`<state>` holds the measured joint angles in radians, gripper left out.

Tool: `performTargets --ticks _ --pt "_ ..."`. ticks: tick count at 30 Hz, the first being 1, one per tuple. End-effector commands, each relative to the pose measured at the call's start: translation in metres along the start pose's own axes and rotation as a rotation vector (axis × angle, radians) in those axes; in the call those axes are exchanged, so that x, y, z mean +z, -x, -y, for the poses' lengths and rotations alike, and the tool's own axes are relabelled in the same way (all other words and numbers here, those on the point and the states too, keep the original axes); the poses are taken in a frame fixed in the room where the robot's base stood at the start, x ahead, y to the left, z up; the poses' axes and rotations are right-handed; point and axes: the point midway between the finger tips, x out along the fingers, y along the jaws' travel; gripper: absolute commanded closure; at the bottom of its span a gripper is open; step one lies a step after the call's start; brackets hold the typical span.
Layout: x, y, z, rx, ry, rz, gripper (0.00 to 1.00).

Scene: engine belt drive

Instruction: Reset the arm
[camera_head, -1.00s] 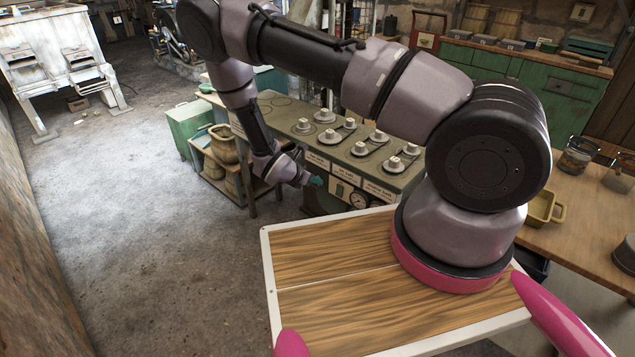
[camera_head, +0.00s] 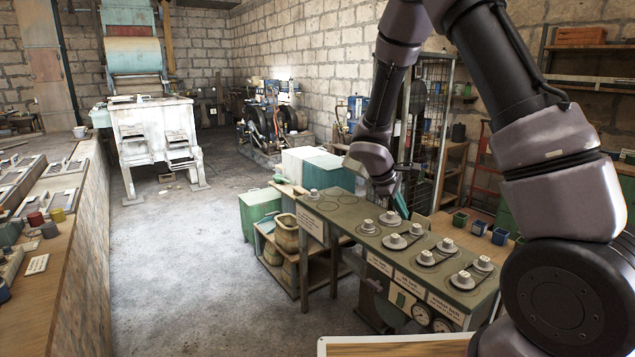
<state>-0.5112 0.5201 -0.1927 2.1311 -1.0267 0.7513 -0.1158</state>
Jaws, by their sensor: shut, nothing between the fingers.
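My arm rises from the lower right, goes out of the top of the picture and comes back down to the wrist above the green pulley bench (camera_head: 345,215). My gripper (camera_head: 401,203) is a small teal shape at the end of the wrist. It appears over the bench's far side, behind the pulleys (camera_head: 395,241) in the picture. It is shut and holds nothing that I can see. Its fingers are small and partly hidden by the wrist.
Several pale pulleys stand on the bench, with labels and gauges (camera_head: 422,315) on its front. A low shelf with sacks (camera_head: 286,235) and a green cabinet (camera_head: 259,209) stand left of it. A wire-mesh rack (camera_head: 433,110) stands behind. The floor (camera_head: 200,270) at left is clear.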

Motion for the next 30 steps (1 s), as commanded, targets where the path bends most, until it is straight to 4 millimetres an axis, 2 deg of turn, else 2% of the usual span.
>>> performTargets --ticks 1,3,11,16,21,27,30 --pt "0.017 0.02 -0.009 -0.025 -0.099 -0.028 1.0" --pt "0.038 0.043 -0.015 -0.065 -0.225 -0.059 1.0" --pt "0.113 0.126 -0.021 -0.217 -0.661 -0.195 1.0" --pt "0.158 0.176 -0.01 -0.317 -0.92 -0.301 1.0" --pt "0.196 0.224 0.009 -0.417 -1.152 -0.423 1.0" --pt "0.224 0.266 0.036 -0.516 -1.351 -0.558 1.0" --pt "0.231 0.278 0.045 -0.547 -1.405 -0.602 1.0"
